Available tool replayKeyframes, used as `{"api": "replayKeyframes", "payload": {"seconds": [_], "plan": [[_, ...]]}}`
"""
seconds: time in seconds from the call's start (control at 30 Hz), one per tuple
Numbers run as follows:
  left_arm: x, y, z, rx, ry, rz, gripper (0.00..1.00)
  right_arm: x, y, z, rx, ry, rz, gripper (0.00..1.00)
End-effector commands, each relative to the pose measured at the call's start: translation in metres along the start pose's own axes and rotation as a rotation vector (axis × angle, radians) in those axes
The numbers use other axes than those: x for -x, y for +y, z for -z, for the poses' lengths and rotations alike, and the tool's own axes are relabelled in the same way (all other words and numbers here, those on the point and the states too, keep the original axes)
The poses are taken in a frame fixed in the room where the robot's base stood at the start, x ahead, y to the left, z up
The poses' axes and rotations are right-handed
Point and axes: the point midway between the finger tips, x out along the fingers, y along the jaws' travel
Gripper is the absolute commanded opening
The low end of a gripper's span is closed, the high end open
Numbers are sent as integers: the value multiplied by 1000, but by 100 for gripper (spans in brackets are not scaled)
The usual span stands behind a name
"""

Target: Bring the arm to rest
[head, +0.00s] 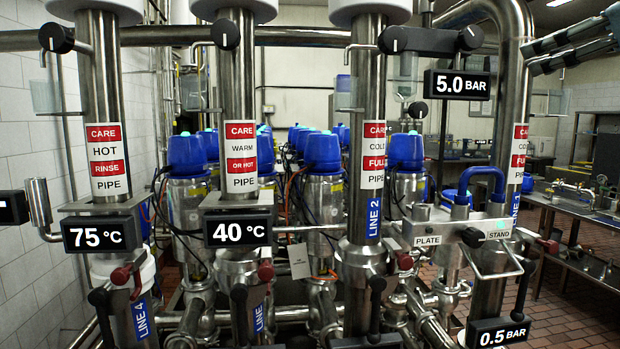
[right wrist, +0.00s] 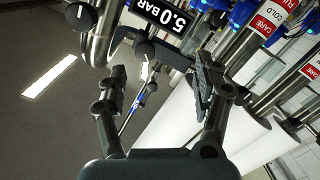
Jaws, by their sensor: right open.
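My right gripper (head: 532,58) is at the upper right of the head view, with its dark fingers pointing left. In the right wrist view my right gripper (right wrist: 160,78) has its two fingers spread wide, with nothing between them. In the head view it is to the right of the bent steel pipe (head: 516,30) and the 5.0 BAR display (head: 457,85). The 5.0 BAR display shows in the right wrist view too (right wrist: 165,14), beyond the fingers. I cannot tell how far the fingers are from the pipe. My left gripper is not in view.
Vertical steel pipes with a 75 °C display (head: 99,234), a 40 °C display (head: 237,230) and a 0.5 BAR display (head: 498,333) stand in front. Black knobs and red-handled levers stick out. A bench (head: 585,222) is at the right.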

Motion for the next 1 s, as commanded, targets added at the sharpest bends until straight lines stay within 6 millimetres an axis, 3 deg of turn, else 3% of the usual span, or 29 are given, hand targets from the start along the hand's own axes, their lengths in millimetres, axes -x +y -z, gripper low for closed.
{"api": "replayKeyframes", "payload": {"seconds": [0.27,0.47,0.53,0.7,0.8,1.0], "plan": [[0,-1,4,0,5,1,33,-8,-53,-65,-50,-125,57,68],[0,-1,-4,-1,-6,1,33,1,-117,-141,-115,-288,113,68],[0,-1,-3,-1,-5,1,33,14,-149,-179,-149,-377,139,68],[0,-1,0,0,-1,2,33,74,-233,-270,-243,-644,195,68],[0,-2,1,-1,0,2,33,116,-270,-307,-290,-786,215,68],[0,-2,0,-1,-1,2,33,196,-322,-353,-359,-1026,238,68]]}}
